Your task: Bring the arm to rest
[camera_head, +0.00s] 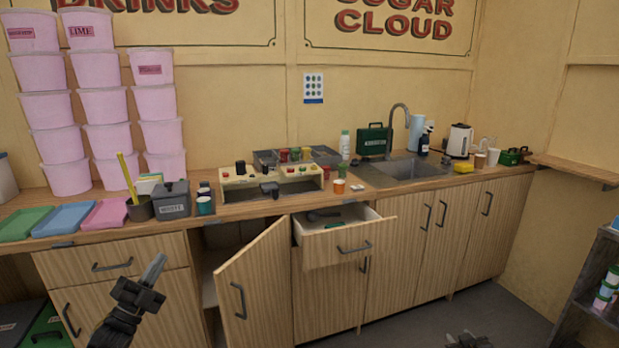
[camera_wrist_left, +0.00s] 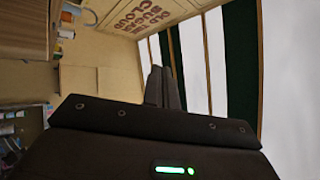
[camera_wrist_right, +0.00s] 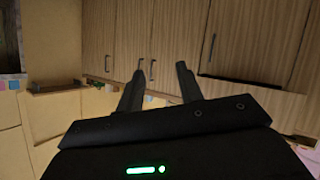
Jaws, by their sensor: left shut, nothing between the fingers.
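My left gripper (camera_head: 155,268) is raised in front of the counter's left cabinets in the head view, fingers pointing up and to the right. In the left wrist view its fingers (camera_wrist_left: 163,75) are together with nothing between them. My right gripper (camera_head: 468,341) shows only in part at the bottom edge of the head view. In the right wrist view its two fingers (camera_wrist_right: 160,70) stand apart, with nothing between them.
A drawer (camera_head: 340,243) is pulled out with dark items inside. A cabinet door (camera_head: 254,283) left of it is swung open. A shelf (camera_head: 590,296) stands at the right.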

